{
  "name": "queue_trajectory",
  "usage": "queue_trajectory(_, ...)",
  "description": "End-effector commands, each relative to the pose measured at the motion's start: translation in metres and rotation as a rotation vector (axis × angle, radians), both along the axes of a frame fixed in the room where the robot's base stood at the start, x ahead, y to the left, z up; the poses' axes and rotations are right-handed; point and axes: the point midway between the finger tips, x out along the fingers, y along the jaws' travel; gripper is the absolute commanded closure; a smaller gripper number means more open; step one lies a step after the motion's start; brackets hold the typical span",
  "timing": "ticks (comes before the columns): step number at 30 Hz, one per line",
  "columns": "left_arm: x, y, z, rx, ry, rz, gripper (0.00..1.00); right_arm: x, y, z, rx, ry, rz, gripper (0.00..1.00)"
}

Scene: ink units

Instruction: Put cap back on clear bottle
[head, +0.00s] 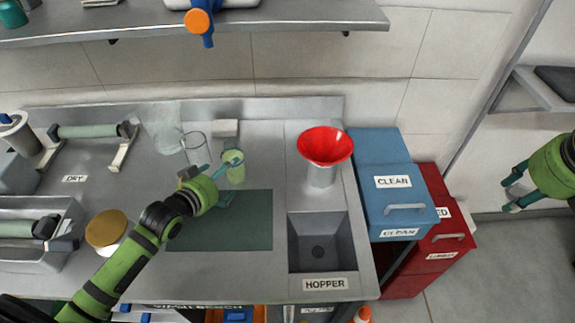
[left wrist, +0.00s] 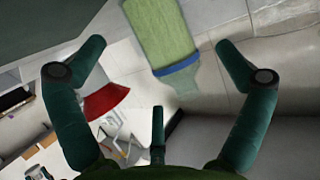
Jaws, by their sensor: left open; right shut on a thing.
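The clear bottle (head: 236,174) with pale green contents stands on the grey bench beside the dark green mat. In the left wrist view the bottle (left wrist: 161,32) shows a blue ring and an open-looking clear neck. No cap is visible on it. My left gripper (head: 229,180) is open right by the bottle; in the left wrist view the bottle lies between its spread fingers, apart from them. My right gripper (head: 514,190) is far right, over the floor, away from the bench. Its fingers look apart, and I cannot make out what it holds. I cannot identify the cap.
Clear glass vessels (head: 196,150) stand just left of the bottle, with a small pale block (head: 225,128) behind. A red funnel (head: 325,145) stands above the hopper sink (head: 318,215). An amber-lidded jar (head: 105,230) is near my left arm. Blue drawers (head: 378,160) stand at the bench's right.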

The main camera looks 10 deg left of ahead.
Motion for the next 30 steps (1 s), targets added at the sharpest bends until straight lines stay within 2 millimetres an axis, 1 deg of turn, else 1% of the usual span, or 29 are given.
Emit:
queue_trajectory(4, 0.009, -0.003, -0.002, -0.002, -0.002, 0.002, 0.00, 0.000, 0.000, 0.005, 0.000, 0.000, 0.000, 0.75)
queue_trajectory(9, 0.028, -0.011, -0.013, -0.002, -0.001, 0.001, 0.00, 0.000, 0.000, 0.013, 0.000, 0.000, 0.000, 0.75)
queue_trajectory(13, 0.040, -0.012, -0.020, 0.000, -0.001, 0.000, 0.00, 0.000, 0.000, 0.012, 0.000, 0.000, 0.000, 0.75)
queue_trajectory(17, 0.045, -0.013, -0.023, -0.001, -0.001, -0.001, 0.00, 0.000, 0.000, 0.013, 0.000, 0.000, 0.000, 0.75)
queue_trajectory(26, 0.044, -0.013, -0.023, 0.000, 0.000, -0.001, 0.00, 0.000, 0.000, 0.012, 0.000, 0.000, 0.000, 0.75)
queue_trajectory(27, 0.044, -0.013, -0.023, -0.001, -0.001, -0.001, 0.08, 0.000, 0.000, 0.012, 0.000, 0.000, 0.000, 0.75)
queue_trajectory(29, 0.044, -0.013, -0.023, 0.000, 0.000, -0.001, 0.32, 0.000, 0.000, 0.012, 0.000, 0.000, 0.000, 0.75)
queue_trajectory(30, 0.044, -0.013, -0.023, 0.000, 0.000, -0.001, 0.48, 0.000, 0.000, 0.012, 0.000, 0.000, 0.000, 0.75)
